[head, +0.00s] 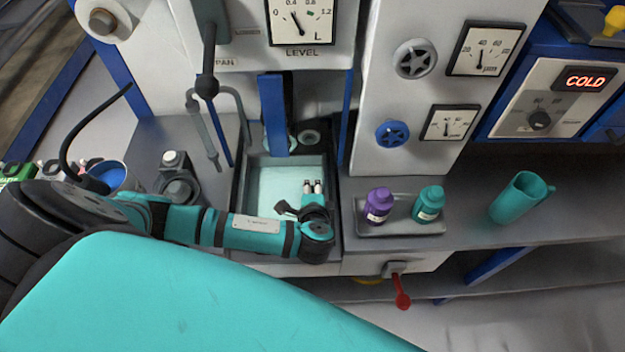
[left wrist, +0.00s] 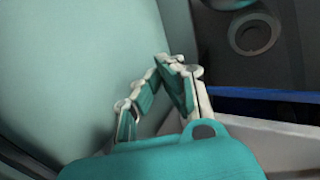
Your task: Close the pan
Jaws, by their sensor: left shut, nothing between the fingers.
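A square pan-like basin (head: 262,170) with a pale teal inside and a dark rim sits in the middle of the machine. My left gripper (head: 313,185) is over the right part of this basin, its two fingertips close together and empty. In the left wrist view the fingers (left wrist: 170,62) meet at their tips, with a pale teal surface (left wrist: 70,70) to their left. I cannot tell whether they touch it. My right gripper is not in view.
A tray (head: 400,228) with a purple bottle (head: 378,205) and a teal bottle (head: 429,203) is right of the basin. A teal cup (head: 520,197) stands farther right. A red-handled lever (head: 402,292) hangs below the shelf. Blue posts (head: 272,115) rise behind the basin.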

